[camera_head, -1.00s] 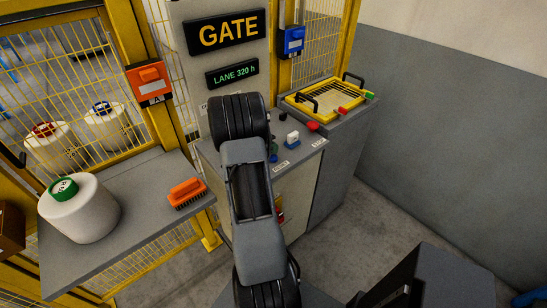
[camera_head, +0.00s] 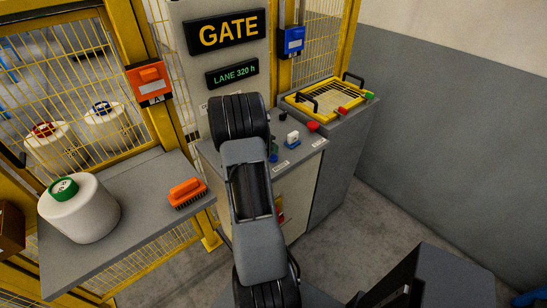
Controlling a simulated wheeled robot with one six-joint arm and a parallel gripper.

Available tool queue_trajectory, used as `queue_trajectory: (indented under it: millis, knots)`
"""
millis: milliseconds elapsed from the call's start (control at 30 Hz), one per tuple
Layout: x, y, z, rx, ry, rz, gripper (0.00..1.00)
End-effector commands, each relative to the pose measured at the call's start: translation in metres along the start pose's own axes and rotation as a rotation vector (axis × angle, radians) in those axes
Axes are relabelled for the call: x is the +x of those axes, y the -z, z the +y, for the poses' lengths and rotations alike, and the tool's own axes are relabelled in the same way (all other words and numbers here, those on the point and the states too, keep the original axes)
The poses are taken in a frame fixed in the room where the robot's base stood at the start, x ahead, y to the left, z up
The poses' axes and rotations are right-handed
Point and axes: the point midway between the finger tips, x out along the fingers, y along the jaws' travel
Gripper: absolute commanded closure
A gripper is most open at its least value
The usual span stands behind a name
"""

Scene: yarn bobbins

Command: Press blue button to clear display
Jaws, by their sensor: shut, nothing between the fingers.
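The display (camera_head: 231,73) under the GATE sign reads "LANE 320 h" in green letters. A small blue piece (camera_head: 273,157), which may be the blue button, shows at the right edge of my arm on the grey console top (camera_head: 304,146).
A yellow-framed tray (camera_head: 327,98) stands behind. On the left shelf (camera_head: 140,207) are a white bobbin (camera_head: 82,215) and an orange brush (camera_head: 187,193). Yellow mesh fencing stands behind.

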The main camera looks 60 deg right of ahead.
Motion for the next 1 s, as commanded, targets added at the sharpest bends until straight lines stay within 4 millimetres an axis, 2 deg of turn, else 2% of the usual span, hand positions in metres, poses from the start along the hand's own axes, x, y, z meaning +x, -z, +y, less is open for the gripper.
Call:
queue_trajectory:
  millis: [1000]
  knots:
    - [0.0075,0.0055,0.0053,-0.001,0.0,0.001,1.0]
